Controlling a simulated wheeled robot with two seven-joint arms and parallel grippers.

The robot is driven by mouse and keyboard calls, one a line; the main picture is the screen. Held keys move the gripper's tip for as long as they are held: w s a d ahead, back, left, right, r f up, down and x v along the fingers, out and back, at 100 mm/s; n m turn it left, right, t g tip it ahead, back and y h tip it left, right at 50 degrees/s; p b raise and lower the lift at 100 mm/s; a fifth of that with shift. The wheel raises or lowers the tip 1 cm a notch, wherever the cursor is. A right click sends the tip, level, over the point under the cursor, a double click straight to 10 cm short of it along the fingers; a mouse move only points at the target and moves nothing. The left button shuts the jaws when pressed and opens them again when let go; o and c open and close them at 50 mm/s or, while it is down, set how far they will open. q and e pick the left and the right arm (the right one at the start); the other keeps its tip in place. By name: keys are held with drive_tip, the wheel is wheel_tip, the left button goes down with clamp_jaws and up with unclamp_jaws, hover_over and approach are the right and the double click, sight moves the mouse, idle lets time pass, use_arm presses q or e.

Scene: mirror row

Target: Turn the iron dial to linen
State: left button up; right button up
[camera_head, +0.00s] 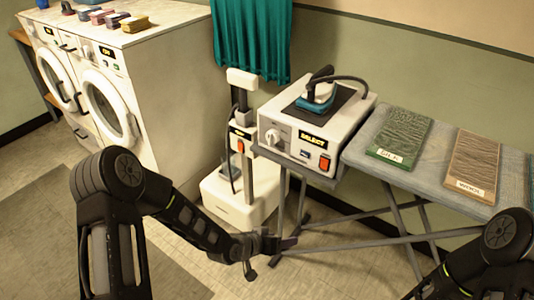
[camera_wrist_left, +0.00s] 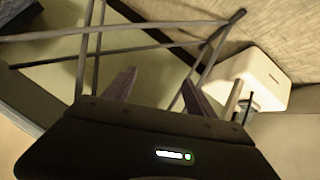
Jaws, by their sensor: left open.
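The iron station (camera_head: 290,150) is a white box on a stand at the end of the ironing board. A pale round dial (camera_head: 273,137) is on the left of its front face; its pointer setting is too small to read. A teal and black iron (camera_head: 318,95) rests on top. My left gripper (camera_head: 280,248) is low in front of the stand, well below the dial and apart from it. In the left wrist view its fingers (camera_wrist_left: 157,85) are spread and empty. The dial is not in that view. My right gripper is out of view.
An orange-red switch (camera_head: 323,162) is right of the dial. The ironing board (camera_head: 365,150) holds a green cloth (camera_head: 402,136) and a brown cloth (camera_head: 474,161). A white upright appliance (camera_head: 240,205) stands left of the station. Washing machines (camera_head: 105,85) are at the left.

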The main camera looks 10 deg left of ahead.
use_arm(q)
drive_tip(key=w+a+r+m+t+b, duration=0.3)
drive_tip(key=w+a+r+t+b, duration=0.35)
drive_tip(key=w, duration=0.65)
drive_tip(key=m+t+h, duration=0.1)
drive_tip(key=m+h, duration=0.1)
drive_tip(key=m, duration=0.2)
approach(268, 140)
drive_tip(key=w, duration=0.1)
drive_tip(key=shift+w+d+f, duration=0.1)
drive_tip(key=shift+w+d, duration=0.1)
drive_tip(key=shift+d, duration=0.15)
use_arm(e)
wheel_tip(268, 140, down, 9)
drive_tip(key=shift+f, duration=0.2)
use_arm(q)
drive_tip(key=shift+x, duration=3.9)
drive_tip(key=shift+c, duration=0.3)
drive_tip(key=c, duration=1.3)
